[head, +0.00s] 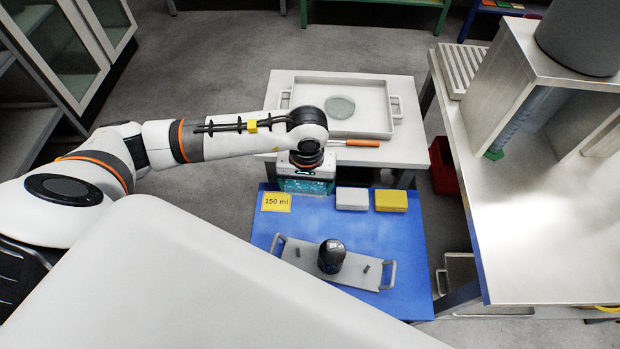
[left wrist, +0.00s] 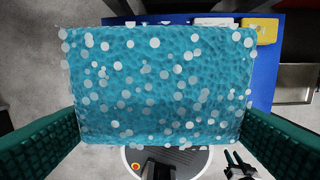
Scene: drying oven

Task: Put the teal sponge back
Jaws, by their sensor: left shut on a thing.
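The teal sponge (head: 306,186) has pale round spots and is held between the fingers of my left gripper (head: 305,188). In the left wrist view the sponge (left wrist: 158,85) fills the middle, with a dark green finger pad at each side. In the head view it shows over the back left part of the blue table top (head: 340,240), mostly under my wrist. A white sponge (head: 352,198) and a yellow sponge (head: 391,201) lie in a row to its right. I cannot tell whether the teal sponge touches the surface.
A yellow "150 ml" card (head: 276,202) lies left of the sponges. A grey tray (head: 300,257) with a black domed object (head: 331,256) lies in front. Behind, a white table holds a tray (head: 368,83) with a glass dish (head: 340,107). A steel bench (head: 550,220) stands right.

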